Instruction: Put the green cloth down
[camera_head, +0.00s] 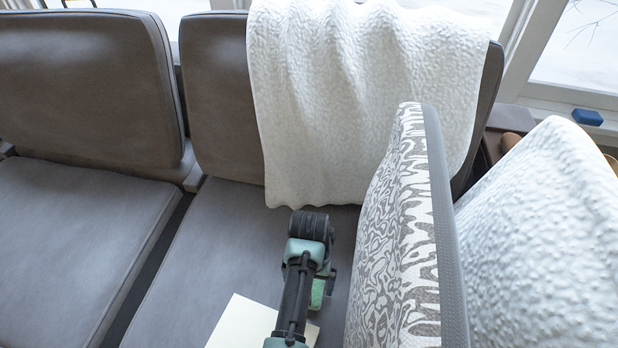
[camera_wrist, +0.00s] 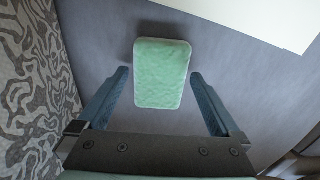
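The green cloth (camera_wrist: 162,62) is a small, mint-green, rounded rectangle in the wrist view. It looks flat on the grey seat (camera_wrist: 100,40). My gripper (camera_wrist: 160,76) is open, with one finger on each side of the cloth and a narrow gap to each. In the head view a strip of the green cloth (camera_head: 318,293) shows beside my arm; the rest is hidden. My gripper (camera_head: 327,275) points down over the seat there, and its fingertips are mostly hidden behind my arm.
A patterned cushion (camera_head: 392,235) stands close to the right of my gripper. A pale flat sheet (camera_head: 240,322) lies on the seat at the lower left. A white throw (camera_head: 330,100) hangs over the backrest behind. The left seat (camera_head: 70,240) is bare.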

